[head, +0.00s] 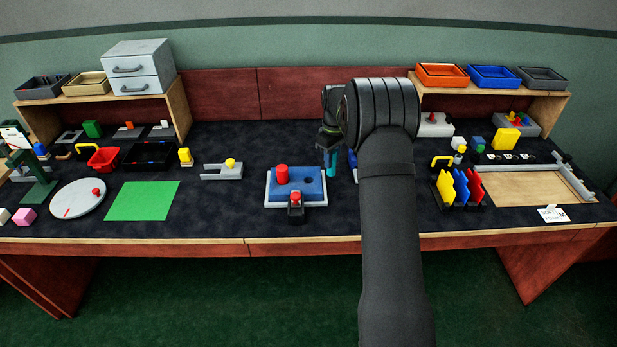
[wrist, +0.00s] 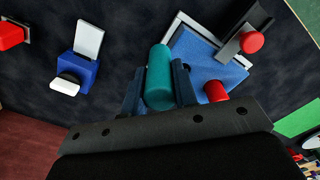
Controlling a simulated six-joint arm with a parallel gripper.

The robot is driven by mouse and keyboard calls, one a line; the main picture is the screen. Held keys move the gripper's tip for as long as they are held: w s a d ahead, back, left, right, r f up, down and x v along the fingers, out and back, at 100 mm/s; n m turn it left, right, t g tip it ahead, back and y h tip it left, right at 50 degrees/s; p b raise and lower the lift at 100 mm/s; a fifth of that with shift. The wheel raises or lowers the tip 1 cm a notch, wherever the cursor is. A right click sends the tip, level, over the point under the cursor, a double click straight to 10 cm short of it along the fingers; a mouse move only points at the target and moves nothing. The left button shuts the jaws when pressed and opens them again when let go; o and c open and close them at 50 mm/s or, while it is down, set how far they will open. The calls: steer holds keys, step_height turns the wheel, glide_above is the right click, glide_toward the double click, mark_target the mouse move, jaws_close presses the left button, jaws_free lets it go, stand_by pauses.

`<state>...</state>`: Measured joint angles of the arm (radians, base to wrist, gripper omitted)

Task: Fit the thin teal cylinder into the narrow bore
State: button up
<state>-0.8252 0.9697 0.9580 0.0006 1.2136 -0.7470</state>
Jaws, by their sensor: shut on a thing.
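The teal cylinder (head: 332,163) hangs below my gripper (head: 329,147) in the head view, to the right of the blue block (head: 312,189). In the wrist view the teal cylinder (wrist: 158,72) sits between the two fingers of my gripper (wrist: 158,88), which is shut on it. The blue block (wrist: 200,48) lies beyond and to the right there, apart from the cylinder. A red cylinder (head: 282,173) stands upright on the block's left part in the head view. The narrow bore cannot be clearly made out in either view.
A grey fixture with a red knob (head: 296,197) stands at the block's front edge. A grey holder (head: 222,172) with a yellow knob and a green mat (head: 142,201) lie to the left. Yellow and blue upright plates (head: 447,187) stand to the right. Dark table around the block's left is free.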

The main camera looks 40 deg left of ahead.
steer(key=shift+s+a+f, duration=0.5)
steer(key=shift+a+f, duration=0.75)
steer(key=shift+f, duration=0.2)
steer(key=shift+s+a+f, duration=0.45)
steer(key=shift+a+f, duration=0.75)
steer(key=shift+f, duration=0.25)
steer(key=shift+s+a+f, duration=0.5)
steer(key=shift+a+f, duration=0.75)
steer(key=shift+f, duration=0.2)
steer(key=shift+f, duration=0.15)
steer(key=o, duration=1)
step_height(320, 180, up, 12)
